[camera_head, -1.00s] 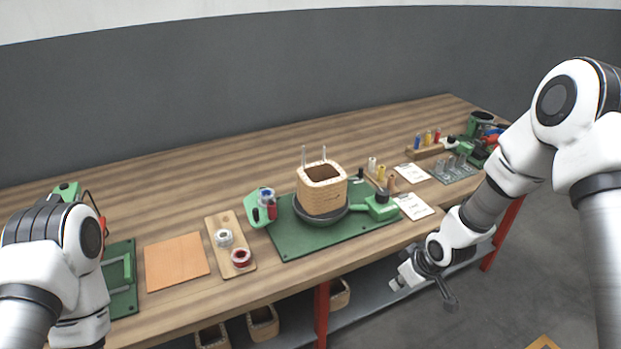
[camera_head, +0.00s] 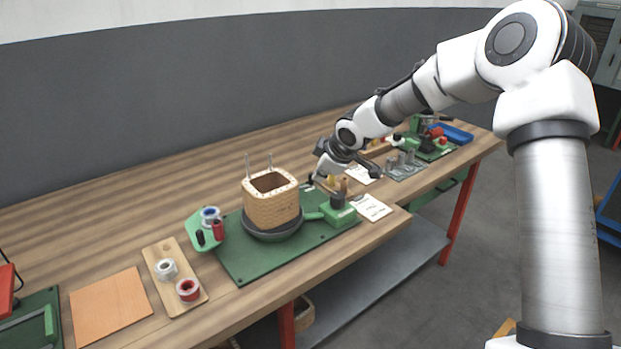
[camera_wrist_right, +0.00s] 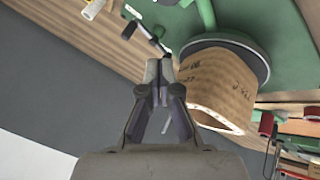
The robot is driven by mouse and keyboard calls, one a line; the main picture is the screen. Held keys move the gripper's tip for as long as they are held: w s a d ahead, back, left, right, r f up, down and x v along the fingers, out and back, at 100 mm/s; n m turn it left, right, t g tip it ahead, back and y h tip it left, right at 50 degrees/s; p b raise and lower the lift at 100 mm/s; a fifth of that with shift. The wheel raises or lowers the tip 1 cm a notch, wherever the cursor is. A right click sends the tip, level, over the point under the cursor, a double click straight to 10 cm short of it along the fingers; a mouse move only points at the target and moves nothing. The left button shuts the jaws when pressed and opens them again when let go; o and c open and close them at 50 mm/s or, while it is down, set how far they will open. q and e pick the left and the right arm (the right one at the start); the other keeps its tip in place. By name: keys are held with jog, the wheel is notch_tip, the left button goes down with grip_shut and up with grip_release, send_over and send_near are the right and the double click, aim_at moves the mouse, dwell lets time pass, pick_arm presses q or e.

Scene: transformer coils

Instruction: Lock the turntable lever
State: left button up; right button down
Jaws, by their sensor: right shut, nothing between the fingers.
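The turntable (camera_head: 270,231) is a dark round disc on a green base plate (camera_head: 236,268). A square tan wound coil (camera_head: 272,208) stands on it, with two pale rods rising behind. A small lever with a dark end (camera_head: 311,181) shows behind the turntable, partly covered by my right gripper (camera_head: 321,176). In the right wrist view, a thin metal lever with dark ends (camera_wrist_right: 148,34) lies just beyond my shut, empty fingertips (camera_wrist_right: 158,66). Whether they touch it I cannot tell. The coil (camera_wrist_right: 222,92) is right beside the fingers. My left gripper is out of view.
A green block with a dark knob (camera_head: 338,208) sits at the plate's right. A green holder with spools (camera_head: 206,232) stands at its left. A wooden board with two rolls (camera_head: 175,278) and an orange sheet (camera_head: 110,306) lie further left. The table behind the coil is clear.

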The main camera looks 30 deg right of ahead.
jog(key=p, duration=0.2)
send_near(307, 186)
jog(key=a+f, duration=0.2)
jog(key=f, duration=0.1)
jog(key=shift+s+a+f, duration=0.1)
jog(key=shift+s+a, duration=0.1)
jog(key=shift+a, duration=0.05)
jog(key=shift+w+d+f, duration=0.2)
jog(key=shift+w+d, duration=0.2)
jog(key=shift+w, duration=0.2)
jog(key=shift+w+d+f, duration=0.2)
jog(key=shift+w+d, duration=0.25)
jog(key=shift+w, duration=0.15)
jog(key=shift+w+d, duration=0.45)
jog(key=shift+w, duration=0.1)
pick_arm(q)
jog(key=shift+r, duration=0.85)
jog(key=shift+b, duration=0.3)
pick_arm(e)
jog(key=shift+s+r, duration=0.1)
